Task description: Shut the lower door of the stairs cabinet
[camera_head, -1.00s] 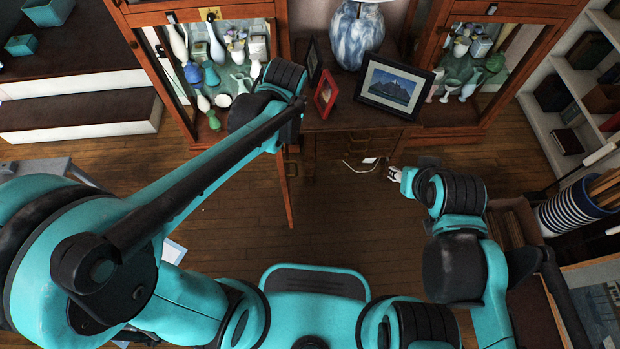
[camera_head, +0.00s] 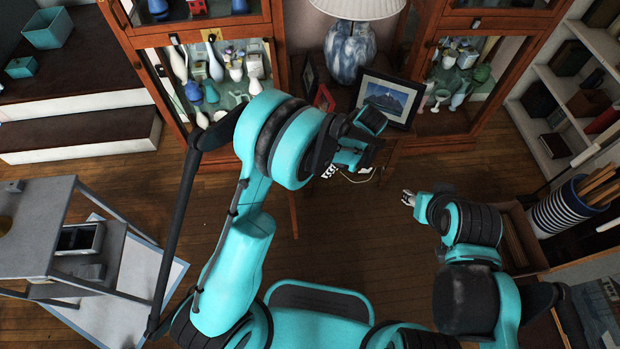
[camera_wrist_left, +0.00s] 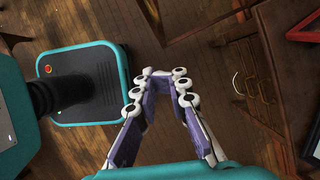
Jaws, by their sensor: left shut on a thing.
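The stairs cabinet (camera_head: 205,27) is the red-brown glass-fronted cabinet at the upper left, beside the steps. Its lower compartment, full of vases, stands open. The lower door (camera_head: 294,214) juts out towards me, seen nearly edge-on as a thin wooden strip, partly hidden behind my left arm. My left gripper (camera_head: 350,157) is right of the door, in front of the desk. In the left wrist view its fingers (camera_wrist_left: 163,76) are drawn together over the floor; what they grip cannot be made out. My right gripper (camera_head: 408,198) is small, its opening unclear.
A desk with a lamp (camera_head: 350,45) and framed picture (camera_head: 388,97) stands between the two cabinets. Dark steps (camera_head: 70,100) are at the left. A grey table (camera_head: 35,215) is at lower left. A striped bin (camera_head: 568,207) is at right. Floor between is clear.

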